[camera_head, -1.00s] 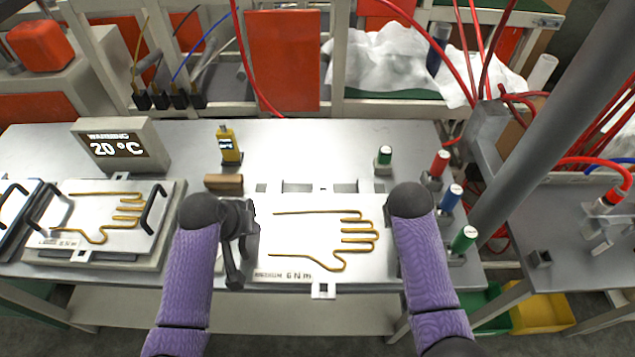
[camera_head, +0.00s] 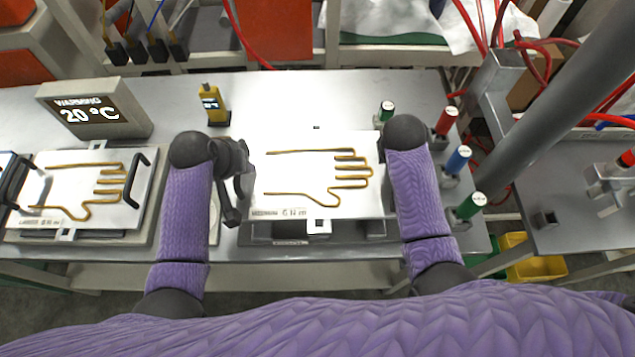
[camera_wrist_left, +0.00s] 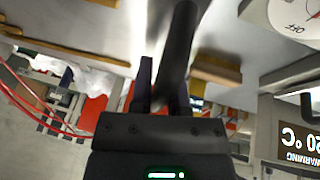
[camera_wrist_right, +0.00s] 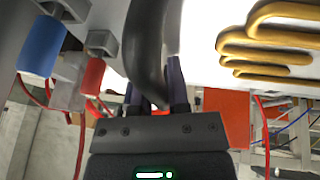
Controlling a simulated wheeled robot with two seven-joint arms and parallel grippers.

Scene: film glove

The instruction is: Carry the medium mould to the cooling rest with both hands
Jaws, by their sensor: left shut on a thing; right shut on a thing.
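The medium mould (camera_head: 300,200) is a white plate with a golden hand-shaped outline, in the middle of the head view. It appears level and raised above a grey support (camera_head: 290,241) that shows under its near edge. My left gripper (camera_head: 243,180) is at its left side, shut on a dark bar handle, which shows between the fingers in the left wrist view (camera_wrist_left: 177,60). My right gripper is at its right side, mostly hidden behind my forearm in the head view. The right wrist view shows its fingers (camera_wrist_right: 155,90) shut on a dark curved handle (camera_wrist_right: 146,45).
Another hand mould (camera_head: 75,215) with black handles lies at the left, below a display (camera_head: 95,108) reading 20 °C. A yellow device (camera_head: 213,105) stands behind. Red (camera_head: 446,121), blue (camera_head: 458,160) and green (camera_head: 470,206) cylinders stand close beside my right arm.

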